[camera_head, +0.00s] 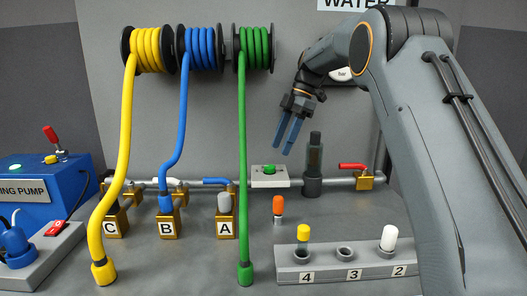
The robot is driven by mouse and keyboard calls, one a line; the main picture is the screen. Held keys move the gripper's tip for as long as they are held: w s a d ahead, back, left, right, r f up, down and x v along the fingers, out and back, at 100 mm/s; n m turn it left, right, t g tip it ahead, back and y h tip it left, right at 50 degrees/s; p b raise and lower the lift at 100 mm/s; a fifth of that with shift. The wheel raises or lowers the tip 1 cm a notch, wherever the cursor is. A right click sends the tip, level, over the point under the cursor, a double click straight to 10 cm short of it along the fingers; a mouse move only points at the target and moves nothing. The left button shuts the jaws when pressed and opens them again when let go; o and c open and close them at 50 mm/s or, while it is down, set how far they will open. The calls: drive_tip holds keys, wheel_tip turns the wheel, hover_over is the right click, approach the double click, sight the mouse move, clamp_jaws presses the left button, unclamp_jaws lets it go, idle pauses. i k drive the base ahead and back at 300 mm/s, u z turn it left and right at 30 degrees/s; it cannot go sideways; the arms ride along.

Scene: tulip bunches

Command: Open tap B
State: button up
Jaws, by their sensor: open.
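Tap B (168,221) is a brass block marked with a B on the grey bench, between the blocks marked C (113,225) and A (228,225). The end of a blue hose (168,145) sits at tap B's front top. A white lever (176,183) shows behind it on the pipe; its exact angle is hard to tell. My gripper (288,137), with two blue fingers, is open and empty. It hangs in the air to the right of the green hose, well above and right of tap B, pointing down and slightly left.
A yellow hose (126,150) and a green hose (242,170) hang from reels to the bench. Tap A has a blue lever (217,181); a red lever (352,167) is further right. A numbered rack (320,272), a green button (268,169) and a blue pump (40,195) also stand here.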

sight(175, 182)
drive_tip(key=k, duration=0.9)
